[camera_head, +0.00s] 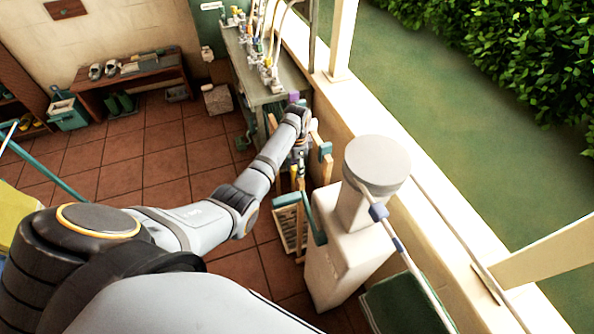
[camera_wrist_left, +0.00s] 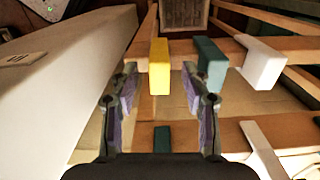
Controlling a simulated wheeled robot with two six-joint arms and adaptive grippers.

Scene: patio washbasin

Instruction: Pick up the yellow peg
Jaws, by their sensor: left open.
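The yellow peg (camera_wrist_left: 159,67) hangs on a wooden rail in the left wrist view, beside a teal peg (camera_wrist_left: 211,64) and a white peg (camera_wrist_left: 263,63) to its right. My left gripper (camera_wrist_left: 160,82) is open, its two fingers on either side of the yellow peg's line; I cannot tell whether the peg is between the tips or just beyond them. In the head view my left gripper (camera_head: 299,162) reaches down at the wooden rack, and my arm hides much of it. My right gripper is not in view.
A white pedestal with a round top (camera_head: 375,165) stands close to the right of my left gripper. A counter with taps (camera_head: 262,75) is behind it. Another teal peg (camera_wrist_left: 162,139) shows lower between the fingers. Tiled floor (camera_head: 160,160) lies open to the left.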

